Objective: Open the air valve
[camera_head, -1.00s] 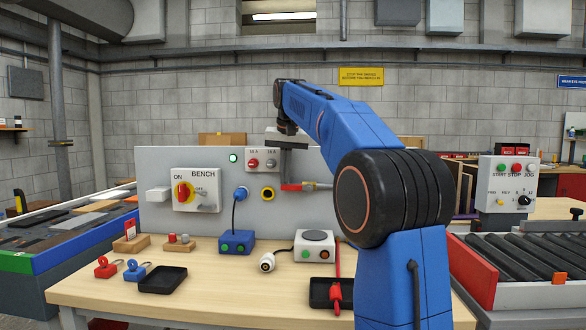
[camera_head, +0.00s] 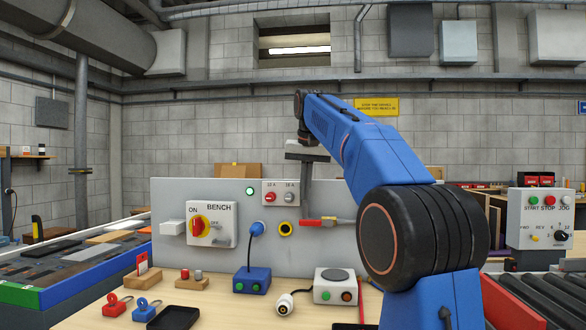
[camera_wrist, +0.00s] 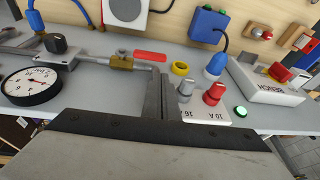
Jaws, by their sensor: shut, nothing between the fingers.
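The air valve has a red lever (camera_wrist: 150,56) on a brass body (camera_wrist: 121,62) in the wrist view. The lever lies roughly along the metal pipe. In the head view the red lever (camera_head: 314,222) is on the grey board, right of the yellow-ringed socket. My gripper (camera_head: 305,208) hangs down in front of the board, its fingertips close to the lever's left end. In the wrist view the shut, empty fingers (camera_wrist: 159,80) are beside the lever's free end. I cannot tell whether they touch it.
A pressure gauge (camera_wrist: 30,87) is left of the valve in the wrist view. A yellow-ringed socket (camera_head: 286,229), two knobs on a fuse panel (camera_head: 281,185) and the bench switch (camera_head: 211,223) are close by. A blue box (camera_head: 251,280) stands on the table below.

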